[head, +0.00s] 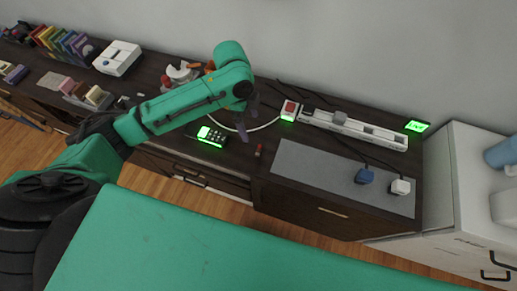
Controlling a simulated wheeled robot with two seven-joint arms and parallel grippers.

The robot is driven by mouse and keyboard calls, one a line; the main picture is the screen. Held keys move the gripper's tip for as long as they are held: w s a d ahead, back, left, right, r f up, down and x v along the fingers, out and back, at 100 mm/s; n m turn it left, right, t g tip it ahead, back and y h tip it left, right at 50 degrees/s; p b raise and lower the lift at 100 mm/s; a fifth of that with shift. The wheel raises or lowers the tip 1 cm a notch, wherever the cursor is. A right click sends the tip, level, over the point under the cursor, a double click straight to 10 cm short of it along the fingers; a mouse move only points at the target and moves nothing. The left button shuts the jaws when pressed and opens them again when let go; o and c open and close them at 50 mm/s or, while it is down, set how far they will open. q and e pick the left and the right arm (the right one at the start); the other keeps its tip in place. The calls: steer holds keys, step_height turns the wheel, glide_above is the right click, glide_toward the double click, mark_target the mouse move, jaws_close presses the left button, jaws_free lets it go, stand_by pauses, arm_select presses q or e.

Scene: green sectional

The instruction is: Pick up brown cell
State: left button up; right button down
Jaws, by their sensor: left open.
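No plainly brown cell can be picked out in the head view. A dark handset with a lit green screen (212,136) lies on the dark wooden cabinet top, below my left forearm. A small reddish-brown piece (259,151) lies near the front edge; it is too small to tell what it is. My left gripper (247,119) points down over the cabinet top, between the handset and a red-topped block. Its dark fingers are apart, with nothing seen held between them. My right gripper is not in view.
A white power strip (352,129) and a red-and-white block (289,110) lie to the right, with cables. Blue (364,176) and white (400,187) plugs rest on a grey mat (300,172). A green-lit device (416,126) is behind. A white cabinet (470,190) stands at right.

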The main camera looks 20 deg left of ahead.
mark_target(258, 150)
arm_select(q)
steer(key=f, duration=0.4)
steer(key=d+f+p, duration=0.1)
steer(key=f, duration=0.4)
steer(key=d+f+p, duration=0.1)
steer(key=f, duration=0.3)
steer(key=shift+s+d+f, duration=0.1)
steer(key=shift+d+f, duration=0.15)
steer(key=shift+f, duration=0.15)
steer(key=c, duration=1.4)
